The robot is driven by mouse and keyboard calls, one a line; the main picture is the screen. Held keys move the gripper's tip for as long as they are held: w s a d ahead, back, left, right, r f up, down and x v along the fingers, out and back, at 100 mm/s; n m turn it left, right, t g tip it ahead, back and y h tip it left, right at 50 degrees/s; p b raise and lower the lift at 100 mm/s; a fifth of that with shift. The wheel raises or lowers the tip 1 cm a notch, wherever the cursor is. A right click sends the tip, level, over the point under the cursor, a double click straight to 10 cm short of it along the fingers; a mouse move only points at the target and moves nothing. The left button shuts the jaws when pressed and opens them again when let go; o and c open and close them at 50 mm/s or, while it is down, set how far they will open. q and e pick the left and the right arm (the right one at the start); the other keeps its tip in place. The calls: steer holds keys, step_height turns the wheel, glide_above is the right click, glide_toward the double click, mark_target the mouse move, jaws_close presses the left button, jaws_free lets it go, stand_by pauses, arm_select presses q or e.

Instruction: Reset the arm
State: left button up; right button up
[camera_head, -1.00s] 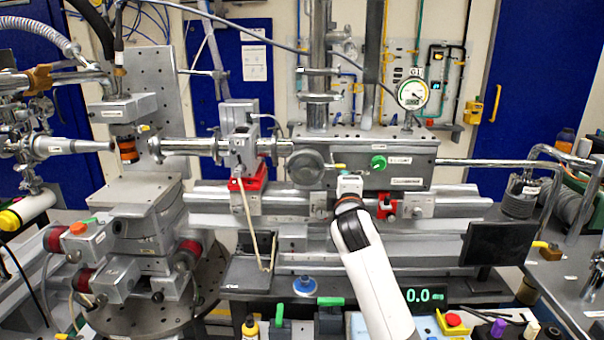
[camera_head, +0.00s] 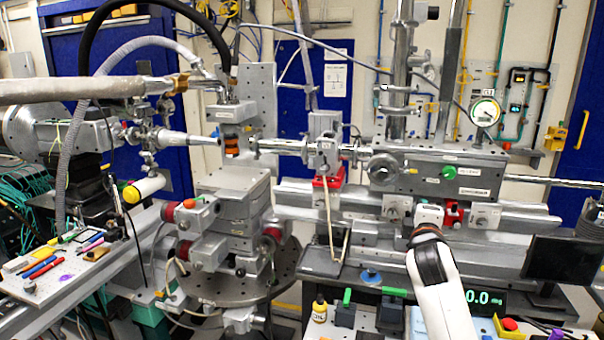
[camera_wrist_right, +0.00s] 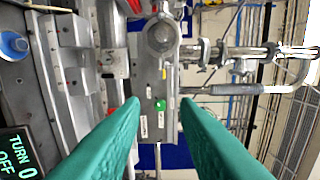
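My right arm (camera_head: 440,285) is white with a black joint and comes up from the bottom right of the head view. Its white wrist part (camera_head: 430,213) is in front of the rail below the long grey box (camera_head: 438,169). The fingers are hidden there. In the right wrist view my right gripper (camera_wrist_right: 161,101) shows two teal fingers, apart, with nothing held between them. Beyond the gap is the grey box with its green knob (camera_wrist_right: 160,105), seen turned sideways. My left gripper is in neither view.
The rail assembly and red block (camera_head: 452,213) lie close to my right wrist. A black monitor (camera_head: 562,260) and green digital display (camera_head: 485,297) stand to its right. A tool board (camera_head: 75,262) is at left. A round perforated plate (camera_head: 240,285) stands at centre left.

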steer(key=s+a+f+m+g+y, duration=0.1)
steer(key=s+f+m+g, duration=0.2)
steer(key=s+f, duration=0.7)
steer(key=s+a+f+m+g+y, duration=0.1)
steer(key=s+f+m+g, duration=0.2)
steer(key=s+f, duration=0.75)
steer(key=s+a+f+m+g+y, duration=0.1)
steer(key=s+f+m+g, duration=0.2)
steer(key=s, duration=0.5)
steer(key=s+a+f+m+g+y, duration=0.1)
steer(key=s+f+g, duration=0.1)
steer(key=s+f, duration=0.45)
steer(key=s+a+f+m+g+y, duration=0.1)
steer(key=s+a+f+m+g, duration=0.15)
steer(key=s, duration=0.75)
step_height(320, 180, down, 28)
steer(key=s+r+g, duration=0.1)
steer(key=s+g, duration=0.1)
steer(key=s+d+f, duration=0.1)
steer(key=s+f, duration=0.7)
steer(key=s+d+f, duration=0.2)
steer(key=s+f, duration=0.5)
steer(key=shift+s+d+f+g, duration=0.3)
steer(key=shift+s+f+g, duration=0.05)
steer(key=shift+s+f, duration=0.05)
